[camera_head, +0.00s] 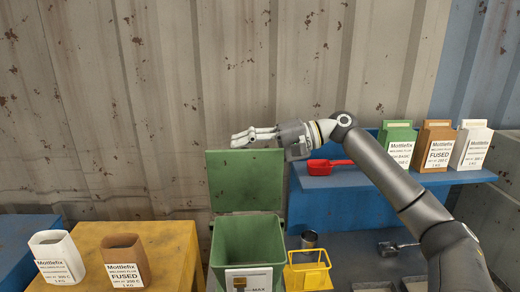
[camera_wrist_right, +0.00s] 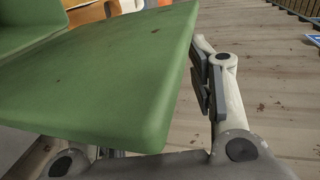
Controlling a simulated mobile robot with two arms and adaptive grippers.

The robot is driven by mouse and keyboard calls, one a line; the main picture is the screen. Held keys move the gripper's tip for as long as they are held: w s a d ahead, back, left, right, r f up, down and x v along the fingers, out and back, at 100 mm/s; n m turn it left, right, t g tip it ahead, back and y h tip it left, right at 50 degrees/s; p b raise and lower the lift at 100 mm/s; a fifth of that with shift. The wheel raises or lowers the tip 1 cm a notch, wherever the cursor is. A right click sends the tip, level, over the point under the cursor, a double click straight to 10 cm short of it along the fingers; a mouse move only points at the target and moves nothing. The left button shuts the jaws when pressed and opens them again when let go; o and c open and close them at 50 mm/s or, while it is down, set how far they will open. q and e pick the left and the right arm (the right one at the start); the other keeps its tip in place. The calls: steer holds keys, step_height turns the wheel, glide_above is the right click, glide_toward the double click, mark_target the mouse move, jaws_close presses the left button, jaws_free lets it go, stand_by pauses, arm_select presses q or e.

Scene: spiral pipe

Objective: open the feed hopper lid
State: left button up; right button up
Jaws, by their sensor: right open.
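The green feed hopper (camera_head: 248,245) stands at the centre of the head view, its mouth uncovered. Its green lid (camera_head: 245,183) stands raised, roughly upright, at the back of the opening. My right gripper (camera_head: 239,137) is open at the lid's top edge, with its fingers pointing left along that edge. In the right wrist view the lid (camera_wrist_right: 110,75) fills the left and middle, close to one dark-padded finger on the right. The lid hides most of the other finger, and I cannot tell whether either touches it. My left gripper is not in view.
A blue shelf (camera_head: 330,200) at the right holds a red scoop (camera_head: 328,167) and several Mottlefix bags. A yellow table (camera_head: 165,240) at the left holds a brown bag (camera_head: 126,259). A yellow basket (camera_head: 308,270) stands right of the hopper. A corrugated wall (camera_head: 120,120) closes the back.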

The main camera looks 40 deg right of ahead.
steer(key=v, duration=1.1)
steer(key=shift+d, duration=0.15)
